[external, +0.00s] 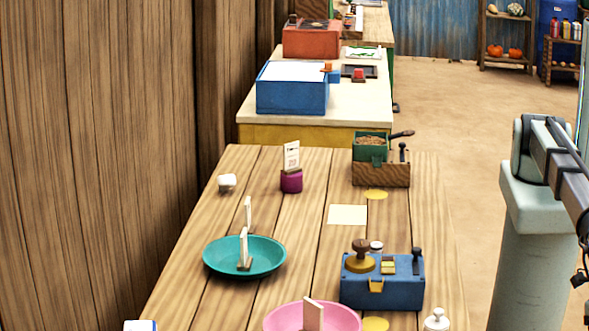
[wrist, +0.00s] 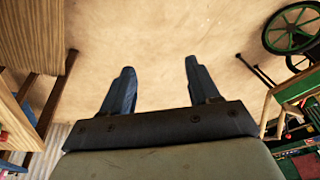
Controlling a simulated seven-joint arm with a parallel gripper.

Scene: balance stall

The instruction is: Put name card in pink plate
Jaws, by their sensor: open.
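The pink plate (external: 278,318) is at the bottom edge of the external view, partly cut off. A pale upright card (external: 313,314) with a brown edge shows at the plate; I cannot tell whether it stands inside. A similar card (external: 243,246) stands in the teal plate (external: 213,262), and another (external: 248,212) stands at or behind its far rim. A printed white card (external: 291,155) stands in a purple holder (external: 291,182). I cannot tell which is the name card. My gripper (wrist: 159,66) is open and empty over bare floor in the wrist view.
A blue box (external: 382,292) with knobs is right of the pink plate. A wooden box with a green grinder (external: 380,174) stands farther back. A small white object (external: 227,182) is at the left. Open table lies around a pale yellow square (external: 347,214).

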